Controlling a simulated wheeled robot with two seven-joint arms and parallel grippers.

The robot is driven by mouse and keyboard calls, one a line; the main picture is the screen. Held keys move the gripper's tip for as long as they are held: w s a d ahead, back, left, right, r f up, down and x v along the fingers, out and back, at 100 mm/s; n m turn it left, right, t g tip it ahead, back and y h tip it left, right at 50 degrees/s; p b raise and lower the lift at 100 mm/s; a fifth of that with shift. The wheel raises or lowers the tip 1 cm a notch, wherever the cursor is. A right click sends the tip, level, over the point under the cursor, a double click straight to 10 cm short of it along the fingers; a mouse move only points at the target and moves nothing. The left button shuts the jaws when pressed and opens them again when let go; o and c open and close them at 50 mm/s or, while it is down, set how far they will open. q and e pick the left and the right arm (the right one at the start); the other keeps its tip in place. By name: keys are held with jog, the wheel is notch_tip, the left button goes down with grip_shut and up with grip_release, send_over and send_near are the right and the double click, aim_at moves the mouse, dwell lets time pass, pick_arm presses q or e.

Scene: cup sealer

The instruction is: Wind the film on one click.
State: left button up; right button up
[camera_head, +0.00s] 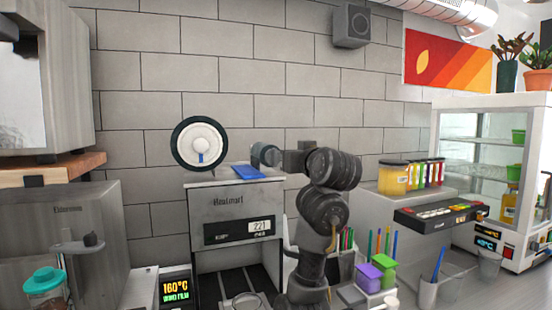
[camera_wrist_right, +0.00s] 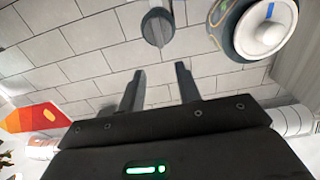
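The film reel (camera_head: 200,144), a white disc with a dark rim and a blue mark low on its face, stands on top of the grey cup sealer (camera_head: 236,206). The reel also shows at upper right in the wrist view (camera_wrist_right: 262,30). A grey round knob (camera_head: 264,154) sits right of the reel; the wrist view shows it with a raised ridge (camera_wrist_right: 157,29). My right gripper (camera_wrist_right: 159,71) is open and empty, its fingertips pointing toward the knob and looking apart from it. In the head view, my right gripper (camera_head: 288,154) is beside the knob, fingers unclear. My left gripper is out of view.
A small display (camera_head: 175,290) reads 160°C and "WIND FILM". A blue flat piece (camera_head: 245,172) lies on the sealer's top. Purple (camera_head: 368,278) and green boxes and pens stand right of my arm. A tiled wall (camera_head: 250,75) rises behind.

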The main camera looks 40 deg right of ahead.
aim_at(276, 150)
jog(key=shift+p+x, duration=2.25)
jog(key=shift+x, duration=3.05)
jog(key=shift+r, duration=0.1)
grip_shut()
